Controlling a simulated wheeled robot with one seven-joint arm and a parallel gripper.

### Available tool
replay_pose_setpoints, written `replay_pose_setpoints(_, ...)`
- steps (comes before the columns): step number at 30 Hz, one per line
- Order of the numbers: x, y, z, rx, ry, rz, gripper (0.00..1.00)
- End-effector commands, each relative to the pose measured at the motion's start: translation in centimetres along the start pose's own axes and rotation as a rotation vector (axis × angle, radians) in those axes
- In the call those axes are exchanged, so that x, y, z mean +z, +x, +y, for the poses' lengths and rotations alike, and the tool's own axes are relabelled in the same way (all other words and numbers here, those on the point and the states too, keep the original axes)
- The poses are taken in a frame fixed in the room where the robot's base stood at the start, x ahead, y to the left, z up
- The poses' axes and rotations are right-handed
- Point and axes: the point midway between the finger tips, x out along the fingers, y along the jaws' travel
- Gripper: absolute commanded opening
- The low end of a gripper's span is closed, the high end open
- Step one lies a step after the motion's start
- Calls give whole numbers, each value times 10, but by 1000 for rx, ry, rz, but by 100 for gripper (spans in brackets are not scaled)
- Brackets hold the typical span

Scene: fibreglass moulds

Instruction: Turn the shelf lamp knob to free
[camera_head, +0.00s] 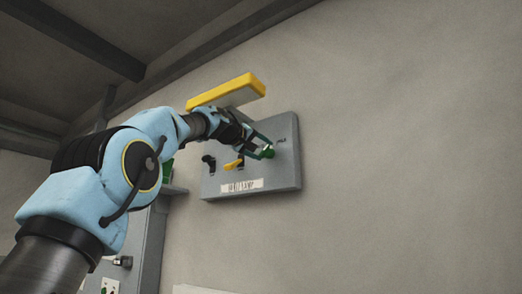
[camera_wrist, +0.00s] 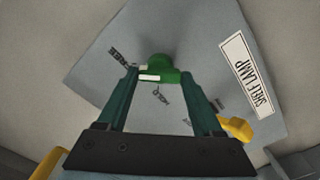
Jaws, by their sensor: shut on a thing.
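The green knob (camera_wrist: 162,66) is on a grey panel (camera_wrist: 95,70) and sits between the fingertips of my gripper (camera_wrist: 158,74). The gripper is shut on it. A white bar on the knob extends toward the left in the wrist view. The word FREE is at the knob's upper left and HOLD just below it. A white label (camera_wrist: 246,75) reading SHELF LAMP is on the panel at the right. In the head view my gripper (camera_head: 265,151) reaches the panel's upper right part; the knob is mostly hidden there.
The panel (camera_head: 291,170) is on a plain wall. A yellow bar-shaped part (camera_head: 226,90) juts out above it. A yellow lever (camera_head: 234,164) and a black control (camera_head: 209,162) are left of the green knob. The wall to the right is clear.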

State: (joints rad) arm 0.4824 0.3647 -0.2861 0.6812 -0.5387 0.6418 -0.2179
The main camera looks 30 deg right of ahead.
Motion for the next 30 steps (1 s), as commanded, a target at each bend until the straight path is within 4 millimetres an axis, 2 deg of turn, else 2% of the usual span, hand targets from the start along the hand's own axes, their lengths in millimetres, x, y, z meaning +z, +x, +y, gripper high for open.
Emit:
replay_pose_setpoints(6,2,1,-2,-3,2,-4,12)
replay_pose_setpoints(7,2,1,-2,-3,2,-5,69)
replay_pose_setpoints(15,1,0,-1,-2,1,-2,98)
replay_pose_setpoints(23,1,-1,-1,-1,0,0,98)
replay_pose_setpoints(26,1,-9,-2,-1,1,2,98)
replay_pose_setpoints(30,4,-32,-4,-1,2,3,98)
